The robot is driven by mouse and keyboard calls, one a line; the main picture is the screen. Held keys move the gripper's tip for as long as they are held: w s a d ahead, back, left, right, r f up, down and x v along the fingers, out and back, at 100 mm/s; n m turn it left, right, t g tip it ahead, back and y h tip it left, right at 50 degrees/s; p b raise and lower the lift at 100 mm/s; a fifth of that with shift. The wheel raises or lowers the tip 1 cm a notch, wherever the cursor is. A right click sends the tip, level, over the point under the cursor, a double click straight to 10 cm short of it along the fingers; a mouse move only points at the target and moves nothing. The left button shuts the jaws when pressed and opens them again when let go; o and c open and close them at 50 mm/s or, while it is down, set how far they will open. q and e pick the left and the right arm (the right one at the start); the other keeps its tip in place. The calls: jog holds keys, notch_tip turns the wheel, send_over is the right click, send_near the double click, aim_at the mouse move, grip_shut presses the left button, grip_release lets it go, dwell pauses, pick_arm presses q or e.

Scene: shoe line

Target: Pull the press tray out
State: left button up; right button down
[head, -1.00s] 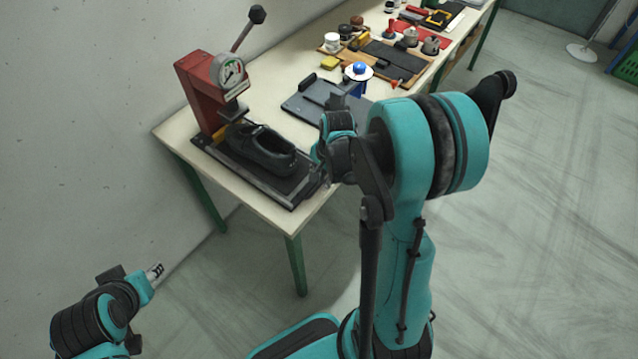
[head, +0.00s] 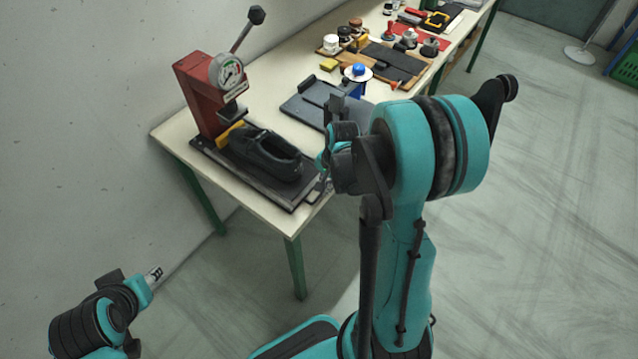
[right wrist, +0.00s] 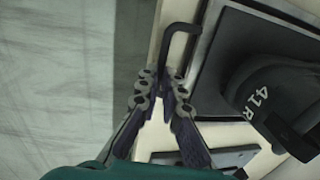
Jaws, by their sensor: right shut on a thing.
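The red press (head: 200,92), with a gauge and a lever, stands at the table's left back. The dark press tray (head: 278,197) lies in front of it and carries a black shoe (head: 262,155); the shoe, marked 41R, also shows in the right wrist view (right wrist: 262,92). The tray's bent black handle (right wrist: 182,32) is at its outer edge. My right gripper (right wrist: 160,88) is shut on the handle's end; in the head view my arm partly hides this spot. My left gripper (head: 155,274) is off the table at lower left, empty; its jaws are too small to read.
A yellow part (head: 230,132) shows between press and shoe. A grey plate (head: 300,105) and a blue-topped item (head: 357,72) are to the right. Stamps and boards crowd the table's back.

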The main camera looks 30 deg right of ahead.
jog(key=c, duration=2.3)
grip_release()
jog(key=s+d, duration=0.3)
jog(key=s, duration=0.6)
jog(key=shift+d, duration=0.25)
jog(key=o, duration=0.5)
jog(key=shift+w+a, duration=0.1)
jog(key=shift+w, duration=0.05)
jog(key=shift+o, duration=0.8)
jog(key=shift+w+f, duration=0.1)
jog(key=shift+w, duration=0.2)
jog(key=shift+s, duration=0.1)
jog(key=shift+r, duration=0.2)
notch_tip(320, 180, up, 12)
jog(key=s, duration=0.2)
jog(key=shift+d+f, duration=0.2)
jog(key=shift+d, duration=0.25)
